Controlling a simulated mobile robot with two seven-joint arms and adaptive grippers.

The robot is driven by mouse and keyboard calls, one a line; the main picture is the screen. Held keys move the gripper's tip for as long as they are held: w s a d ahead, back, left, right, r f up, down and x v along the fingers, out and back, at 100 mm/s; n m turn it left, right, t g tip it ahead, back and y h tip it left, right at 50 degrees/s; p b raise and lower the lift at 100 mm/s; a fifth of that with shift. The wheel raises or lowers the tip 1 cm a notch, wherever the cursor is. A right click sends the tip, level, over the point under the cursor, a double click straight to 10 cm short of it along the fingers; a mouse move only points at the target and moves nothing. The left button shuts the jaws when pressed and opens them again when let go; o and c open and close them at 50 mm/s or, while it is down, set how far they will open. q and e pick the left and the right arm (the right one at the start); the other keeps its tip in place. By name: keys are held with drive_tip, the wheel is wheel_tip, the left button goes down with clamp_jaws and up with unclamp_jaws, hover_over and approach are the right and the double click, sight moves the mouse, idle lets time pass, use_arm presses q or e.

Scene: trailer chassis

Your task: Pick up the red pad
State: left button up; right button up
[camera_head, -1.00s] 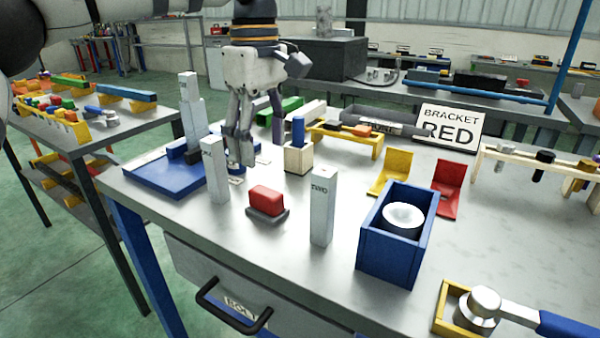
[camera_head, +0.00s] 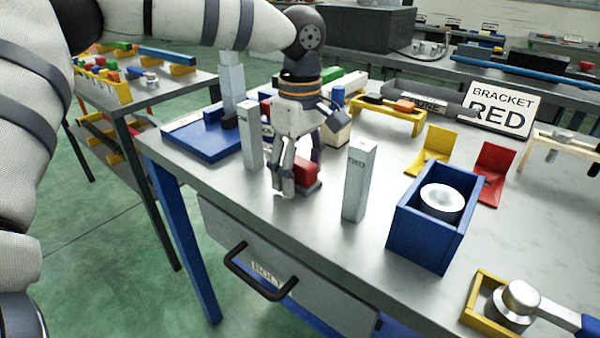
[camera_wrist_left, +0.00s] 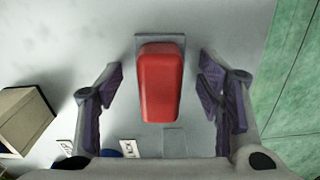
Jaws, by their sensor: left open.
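The red pad (camera_head: 306,172) sits on a small dark grey base on the metal workbench, partly hidden behind my left gripper in the head view. My left gripper (camera_head: 290,188) points down at the pad, its fingers open. In the left wrist view the red pad (camera_wrist_left: 160,84) lies between the two open fingers of my left gripper (camera_wrist_left: 164,95), with clear space on both sides and no contact. The grey base (camera_wrist_left: 160,38) shows at the pad's far end. My right gripper is not in view.
Two upright pale blocks stand on either side, one at left (camera_head: 250,137) and one at right (camera_head: 359,180). A blue open box (camera_head: 425,243) with a white round part stands further right. A wooden block (camera_wrist_left: 24,118) is near the left finger. The bench's front edge is close.

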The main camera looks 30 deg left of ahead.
sight(298, 162)
use_arm(q)
drive_tip(key=c, duration=1.3)
drive_tip(key=shift+c, duration=0.2)
drive_tip(key=shift+r, duration=0.15)
drive_tip(key=shift+r, duration=0.3)
drive_tip(key=r, duration=0.3)
drive_tip(key=shift+s+r+p, duration=0.3)
drive_tip(key=shift+r, duration=0.05)
drive_tip(key=s+a+r+p, duration=0.2)
drive_tip(key=s+r, duration=0.6)
drive_tip(key=s, duration=0.5)
drive_tip(key=shift+a+r, duration=0.2)
drive_tip(key=shift+r, duration=0.05)
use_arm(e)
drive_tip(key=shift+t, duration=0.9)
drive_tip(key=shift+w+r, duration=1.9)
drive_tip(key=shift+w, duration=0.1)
